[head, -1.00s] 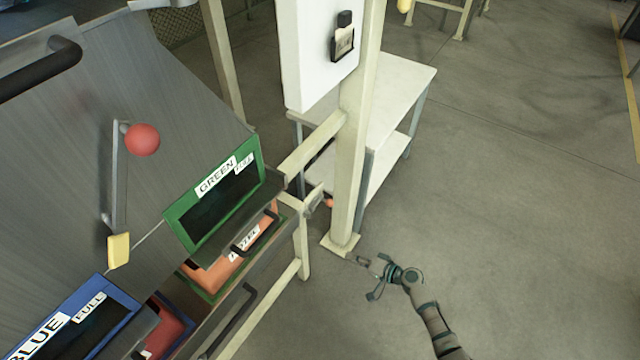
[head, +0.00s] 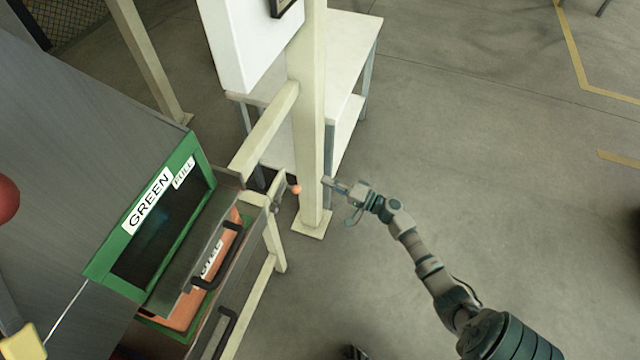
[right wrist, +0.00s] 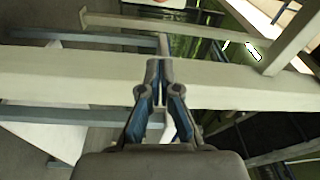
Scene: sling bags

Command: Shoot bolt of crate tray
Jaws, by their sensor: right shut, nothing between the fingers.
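A small orange knob (head: 296,189), seemingly of the bolt, sticks out at the right end of the tray frame, beside a cream post. The crate tray holds an orange crate (head: 183,312) below the green-framed opening (head: 110,262) marked GREEN and FULL. My right gripper (head: 326,182) is shut and empty, with its tips in front of the post, a little right of the knob and apart from it in the picture. In the right wrist view the shut fingertips (right wrist: 159,64) point across a cream beam. I cannot make out the knob there. My left gripper is not in view.
The cream post (head: 306,120) stands close to the fingertips, with a white box (head: 243,40) fixed on it. A white side table (head: 345,55) stands behind. A red ball (head: 6,199) shows at the left edge. The floor at right is open.

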